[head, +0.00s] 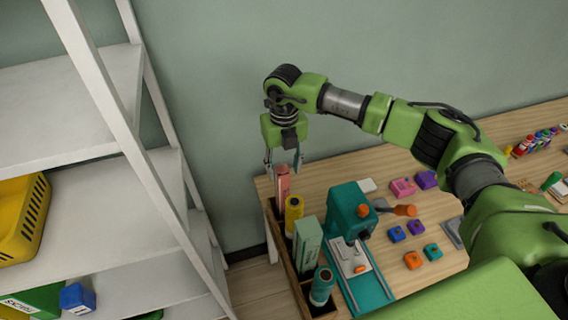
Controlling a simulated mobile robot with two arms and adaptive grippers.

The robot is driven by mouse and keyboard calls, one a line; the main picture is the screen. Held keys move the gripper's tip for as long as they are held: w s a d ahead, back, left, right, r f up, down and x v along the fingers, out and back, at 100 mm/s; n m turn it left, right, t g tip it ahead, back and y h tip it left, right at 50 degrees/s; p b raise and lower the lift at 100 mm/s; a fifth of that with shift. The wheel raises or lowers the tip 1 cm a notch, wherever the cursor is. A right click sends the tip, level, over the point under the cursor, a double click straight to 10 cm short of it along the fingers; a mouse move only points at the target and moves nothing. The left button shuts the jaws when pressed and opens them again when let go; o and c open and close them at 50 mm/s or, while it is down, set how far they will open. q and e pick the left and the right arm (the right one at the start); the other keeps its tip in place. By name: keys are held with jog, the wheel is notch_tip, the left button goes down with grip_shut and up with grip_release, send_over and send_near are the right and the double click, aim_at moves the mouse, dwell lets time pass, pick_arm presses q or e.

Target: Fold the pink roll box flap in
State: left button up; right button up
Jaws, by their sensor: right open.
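The pink roll box (282,185) stands upright in the far end of a narrow wooden tray at the table's left edge. Its top lies just below my right gripper, and its flap is too small to make out. My right gripper (283,161) points down over the box with its fingers apart, one to each side of the box top. I cannot tell whether a finger touches it. My left gripper is out of view.
The wooden tray (286,262) also holds a yellow roll (293,212), a pale green box (307,245) and a teal roll (321,287). A teal press (348,212) stands close to its right. Small colored blocks lie farther right. A white shelf (120,190) stands at left.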

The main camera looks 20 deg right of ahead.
jog(key=c, duration=1.1)
jog(key=shift+f+t+b, duration=0.3)
jog(key=shift+b, duration=0.35)
jog(key=shift+c, duration=0.2)
jog(key=shift+s+t+b, duration=0.2)
jog(key=shift+t+b, duration=0.2)
jog(key=shift+b, duration=0.1)
jog(key=shift+r, duration=0.1)
jog(key=o, duration=1.1)
jog(key=shift+o, duration=0.2)
jog(key=shift+r, duration=0.15)
